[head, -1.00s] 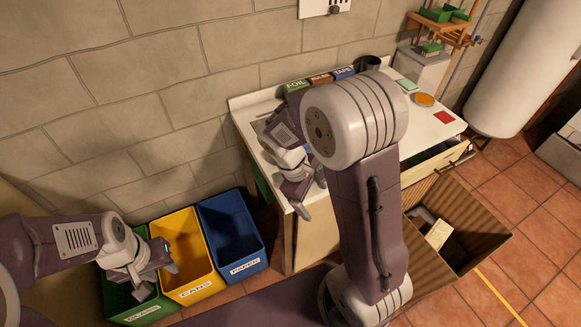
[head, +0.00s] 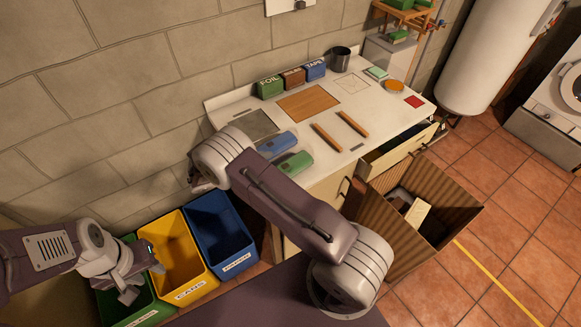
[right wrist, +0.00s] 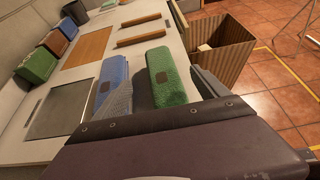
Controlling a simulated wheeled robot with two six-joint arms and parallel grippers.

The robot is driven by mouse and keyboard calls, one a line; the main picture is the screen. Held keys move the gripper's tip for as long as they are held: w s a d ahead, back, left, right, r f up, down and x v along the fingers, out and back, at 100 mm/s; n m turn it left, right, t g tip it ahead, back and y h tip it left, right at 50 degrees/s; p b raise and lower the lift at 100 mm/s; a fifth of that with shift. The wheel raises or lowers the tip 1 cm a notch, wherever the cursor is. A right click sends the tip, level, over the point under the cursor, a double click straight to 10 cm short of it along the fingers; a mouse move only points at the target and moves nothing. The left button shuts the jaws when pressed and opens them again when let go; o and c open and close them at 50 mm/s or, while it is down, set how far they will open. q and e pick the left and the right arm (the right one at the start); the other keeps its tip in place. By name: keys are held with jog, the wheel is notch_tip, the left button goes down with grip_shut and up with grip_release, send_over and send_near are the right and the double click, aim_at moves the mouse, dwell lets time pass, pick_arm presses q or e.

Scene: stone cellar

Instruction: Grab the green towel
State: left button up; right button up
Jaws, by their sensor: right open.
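The green towel (head: 292,163) is a folded or rolled bundle on the white counter, near its front edge. In the right wrist view the green towel (right wrist: 168,75) shows ahead, between the lines of the two grey fingers. My right gripper (right wrist: 164,92) is open and empty; in the head view it is mostly hidden behind my right arm, left of the towel and apart from it. My left gripper (head: 143,282) is over the green bin, its fingers apart with nothing visible between them.
A blue towel (head: 277,143) lies right beside the green one. Wooden bars (head: 327,137), a brown board (head: 308,103) and a grey plate (head: 256,125) lie on the counter (head: 375,105). An open drawer (head: 398,147) and a cardboard box (head: 440,190) stand at the right.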

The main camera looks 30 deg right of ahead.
aim_at(290, 164)
jog(key=x, duration=0.3)
jog(key=shift+s, duration=0.1)
jog(key=p+x, duration=0.1)
jog(key=x, duration=0.3)
jog(key=shift+s+a+f+p, duration=0.1)
jog(key=shift+f+p, duration=0.05)
jog(key=shift+p, duration=0.2)
jog(key=shift+d+f, duration=0.25)
jog(key=shift+d, duration=0.1)
jog(key=shift+a, duration=0.1)
jog(key=c, duration=1.6)
